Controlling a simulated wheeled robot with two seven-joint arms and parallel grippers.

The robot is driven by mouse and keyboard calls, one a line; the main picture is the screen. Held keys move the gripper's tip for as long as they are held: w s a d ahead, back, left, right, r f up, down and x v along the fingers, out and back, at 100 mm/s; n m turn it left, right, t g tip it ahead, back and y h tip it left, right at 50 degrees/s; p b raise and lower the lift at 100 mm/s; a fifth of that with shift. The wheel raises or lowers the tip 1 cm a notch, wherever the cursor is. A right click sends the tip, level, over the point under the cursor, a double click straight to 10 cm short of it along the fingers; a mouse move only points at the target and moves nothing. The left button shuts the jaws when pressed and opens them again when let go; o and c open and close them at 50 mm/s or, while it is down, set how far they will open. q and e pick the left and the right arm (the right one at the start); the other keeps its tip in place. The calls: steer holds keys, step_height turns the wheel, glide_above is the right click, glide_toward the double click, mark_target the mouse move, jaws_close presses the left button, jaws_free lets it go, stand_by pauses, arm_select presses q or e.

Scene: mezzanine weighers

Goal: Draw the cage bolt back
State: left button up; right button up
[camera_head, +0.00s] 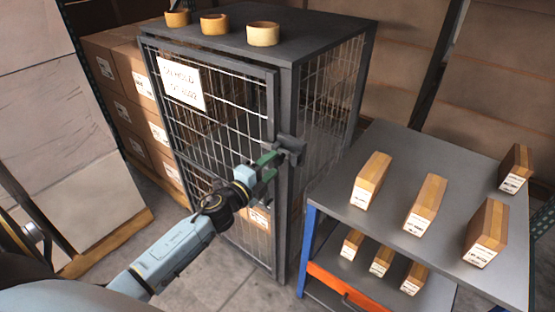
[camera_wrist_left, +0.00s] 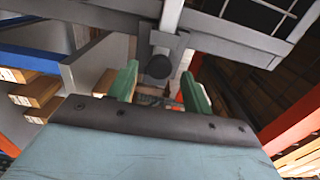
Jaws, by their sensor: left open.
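The grey mesh cage (camera_head: 284,60) stands in the middle of the head view with its door (camera_head: 215,110) closed against the frame. The dark bolt (camera_head: 290,146) sits at the door's right edge, about mid-height. In the left wrist view the bolt's round knob (camera_wrist_left: 159,67) lies ahead, between the two green fingertips. My left gripper (camera_head: 266,166) is open, with its fingers at the bolt. In the left wrist view the fingers (camera_wrist_left: 160,85) stand apart on either side of the knob, and I cannot tell whether they touch it. My right gripper is not in view.
A grey-topped trolley (camera_head: 400,228) with several small cartons stands right of the cage. Three round tan rings (camera_head: 214,24) lie on the cage top. Stacked brown boxes (camera_head: 128,85) stand left of the cage. Floor (camera_head: 225,285) is clear in front.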

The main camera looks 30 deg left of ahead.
mark_target(276, 162)
arm_select(q)
steer(key=shift+w+d, duration=0.2)
steer(key=shift+w, duration=1.7)
jaws_close()
